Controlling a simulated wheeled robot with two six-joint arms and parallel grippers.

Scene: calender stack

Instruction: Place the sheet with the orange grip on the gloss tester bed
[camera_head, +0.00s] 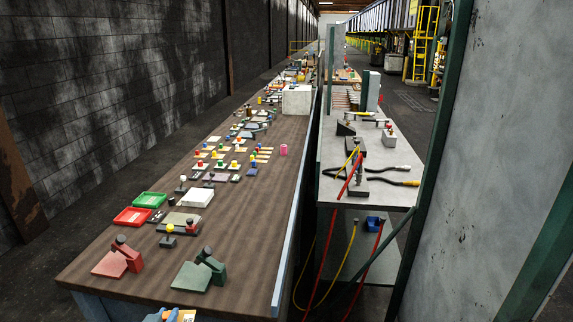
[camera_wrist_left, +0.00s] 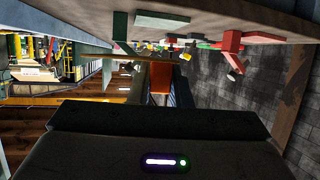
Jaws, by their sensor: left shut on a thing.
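My left gripper (camera_head: 171,315) is just at the bottom edge of the head view, in front of the table's near end. Its blue fingers are shut on an orange grip (camera_wrist_left: 158,82), seen between them in the left wrist view. The sheet itself is mostly hidden. On the near end of the table stand a green plate with a dark-topped green block (camera_head: 192,277) and a red plate with a similar red block (camera_head: 109,263). I cannot tell for sure which is the gloss tester bed. My right gripper is not in view.
The long brown table (camera_head: 238,240) carries a red tray (camera_head: 132,217), a green tray (camera_head: 149,200), a white block (camera_head: 196,198) and many small knobbed pieces. Its right front part is bare. A grey bench (camera_head: 395,150) with pliers stands to the right, beyond a raised edge.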

